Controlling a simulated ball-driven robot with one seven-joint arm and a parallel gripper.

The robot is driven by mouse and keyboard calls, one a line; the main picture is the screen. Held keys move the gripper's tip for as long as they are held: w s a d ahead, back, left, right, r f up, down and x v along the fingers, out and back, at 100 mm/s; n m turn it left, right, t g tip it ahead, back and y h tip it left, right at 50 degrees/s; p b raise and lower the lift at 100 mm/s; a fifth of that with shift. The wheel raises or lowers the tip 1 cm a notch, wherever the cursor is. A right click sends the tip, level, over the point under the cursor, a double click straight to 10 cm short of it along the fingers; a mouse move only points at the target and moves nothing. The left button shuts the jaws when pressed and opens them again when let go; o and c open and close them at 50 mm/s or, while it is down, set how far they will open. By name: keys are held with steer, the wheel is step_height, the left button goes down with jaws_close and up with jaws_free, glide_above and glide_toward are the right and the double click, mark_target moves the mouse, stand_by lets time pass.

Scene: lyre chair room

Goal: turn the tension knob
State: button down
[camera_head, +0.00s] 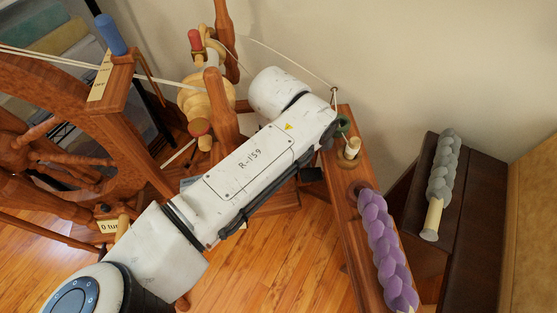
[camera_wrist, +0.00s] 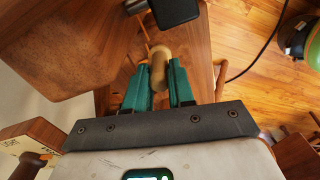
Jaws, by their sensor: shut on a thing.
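My gripper (camera_wrist: 161,80) has two green fingers, one on each side of a pale wooden knob (camera_wrist: 159,58) in the wrist view. The fingers are shut on this knob, which looks like the tension knob, above a reddish wooden board. In the head view, my arm reaches across to the right, and only a bit of green finger (camera_head: 343,124) shows past its end. A pale turned wooden piece (camera_head: 352,149), likely the same knob, stands beside it on the wooden board (camera_head: 346,190). The arm hides most of the gripper there.
A spinning wheel (camera_head: 40,92) with cords fills the left. A blue-handled piece (camera_head: 111,34) and a small sign reading "0 tur…" (camera_head: 109,227) are on it. A purple braided fibre roll (camera_head: 385,250) lies on the board. A grey one (camera_head: 442,170) lies on a dark bench (camera_head: 462,225).

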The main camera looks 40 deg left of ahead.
steer(key=shift+r, duration=0.15)
steer(key=n+p, duration=0.1)
steer(key=p, duration=0.1)
steer(key=n+p, duration=0.1)
steer(key=shift+r+n+p, duration=0.2)
steer(key=shift+n+p, duration=0.1)
steer(key=shift+p, duration=0.05)
steer(key=n+p, duration=0.2)
steer(key=p, duration=0.1)
steer(key=n+p, duration=0.2)
steer(key=p, duration=0.1)
steer(key=shift+n, duration=0.3)
steer(key=shift+f+n+p, duration=0.2)
steer(key=shift+n+p, duration=0.5)
steer(key=shift+p, duration=0.3)
steer(key=shift+f, duration=0.1)
steer(key=c, duration=1)
jaws_free()
steer(key=shift+o, duration=0.2)
